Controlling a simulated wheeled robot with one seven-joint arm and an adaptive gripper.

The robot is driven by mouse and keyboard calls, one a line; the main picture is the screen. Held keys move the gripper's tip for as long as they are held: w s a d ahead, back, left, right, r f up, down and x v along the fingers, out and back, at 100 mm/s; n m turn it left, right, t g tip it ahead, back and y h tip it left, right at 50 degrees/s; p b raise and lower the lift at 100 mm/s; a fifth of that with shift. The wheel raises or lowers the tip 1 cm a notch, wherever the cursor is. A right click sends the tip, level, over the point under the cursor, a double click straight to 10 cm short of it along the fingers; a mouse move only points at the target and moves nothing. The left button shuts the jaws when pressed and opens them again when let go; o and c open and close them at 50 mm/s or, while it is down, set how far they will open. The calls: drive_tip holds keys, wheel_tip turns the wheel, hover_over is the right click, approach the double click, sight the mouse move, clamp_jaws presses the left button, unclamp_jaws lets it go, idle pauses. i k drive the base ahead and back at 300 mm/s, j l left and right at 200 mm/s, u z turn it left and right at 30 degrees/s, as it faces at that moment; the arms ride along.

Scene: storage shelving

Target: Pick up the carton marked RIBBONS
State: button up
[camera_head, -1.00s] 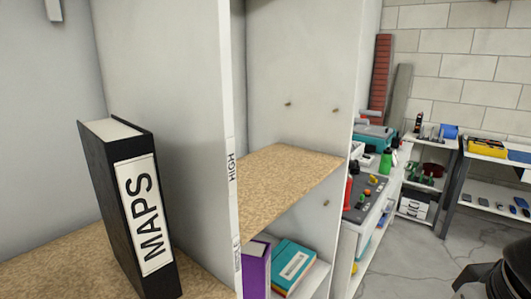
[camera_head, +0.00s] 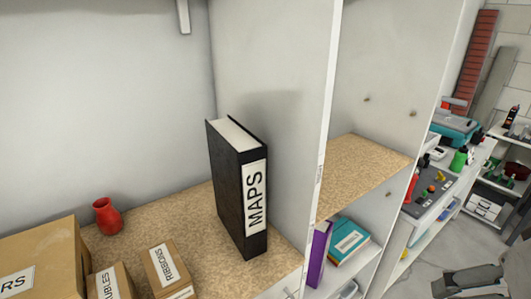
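The carton marked RIBBONS (camera_head: 160,266) is a small brown cardboard box with a white label. It sits on the speckled tan shelf board (camera_head: 190,212) in the lower left of the head view, its lower part near the picture's bottom edge. Another small carton (camera_head: 103,281), its label partly readable as "UBLES", stands close on its left. My gripper is not recognisable in the view; a dark grey part at the bottom right corner may be part of my arm.
A larger carton (camera_head: 50,250) ending in "RS" is at the far left. A red vase (camera_head: 107,215) stands behind the cartons. A black MAPS binder (camera_head: 232,190) stands upright to the right, near the white divider panel (camera_head: 290,130). Bare board lies between carton and binder.

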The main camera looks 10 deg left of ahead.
sight(168, 277)
drive_tip(key=u, duration=1.4)
drive_tip(key=i+l+z, duration=0.3)
drive_tip(key=k+l, duration=0.05)
drive_tip(key=l, duration=0.05)
